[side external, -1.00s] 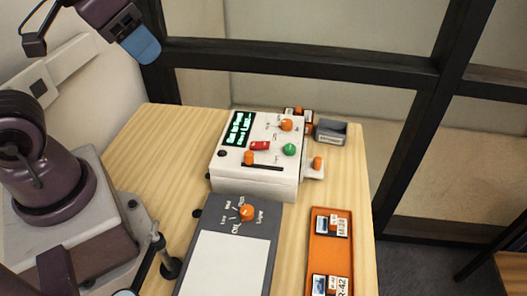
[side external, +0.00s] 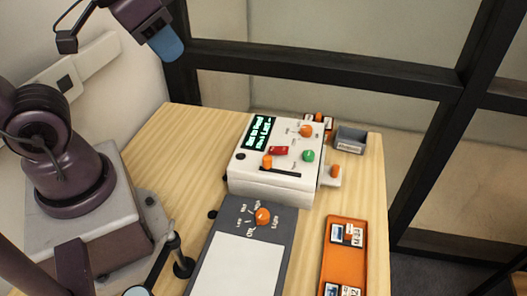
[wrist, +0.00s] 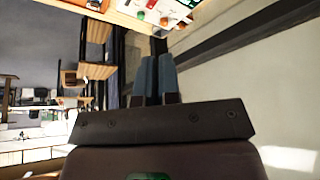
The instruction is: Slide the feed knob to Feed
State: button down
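The white device (side external: 262,185) stands on the wooden table. On its top, a dark slot (side external: 284,172) has an orange slider knob (side external: 267,161) at its left end; the labels are too small to read, so I cannot confirm that it is the feed knob. My gripper (side external: 166,44) is high up at the upper left, well away from the device and holding nothing. In the wrist view its two blue fingers (wrist: 158,78) are side by side, almost touching. The device also shows in the wrist view (wrist: 166,10), cut off at the top edge.
The device also carries an orange dial (side external: 306,131), a red switch (side external: 278,151), a green button (side external: 308,155) and a lit screen (side external: 259,133). A dark panel with an orange dial (side external: 262,216) lies in front. An orange tray (side external: 343,262) and grey bin (side external: 350,139) are at right.

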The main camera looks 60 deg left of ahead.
jog(key=w+a+f+n+g+h, duration=0.2)
jog(key=w+f+n, duration=0.3)
jog(key=n, duration=0.5)
jog(key=w+a+f+n+g+h, duration=0.2)
jog(key=w+f+n, duration=0.3)
jog(key=f+n, duration=0.3)
jog(key=shift+w+a+f+n, duration=0.2)
jog(key=shift+a+f+n, duration=0.2)
jog(key=shift+n, duration=1.3)
jog(key=shift+d+f, duration=0.1)
send_near(256, 163)
notch_tip(256, 163, down, 4)
jog(key=shift+f, duration=0.2)
jog(key=shift+w+d+r, duration=0.1)
jog(key=shift+w+d, duration=0.1)
jog(key=shift+d, duration=0.35)
jog(key=shift+w+d, duration=0.25)
jog(key=shift+d, duration=0.25)
jog(key=shift+w+d, duration=0.2)
jog(key=shift+d, duration=0.45)
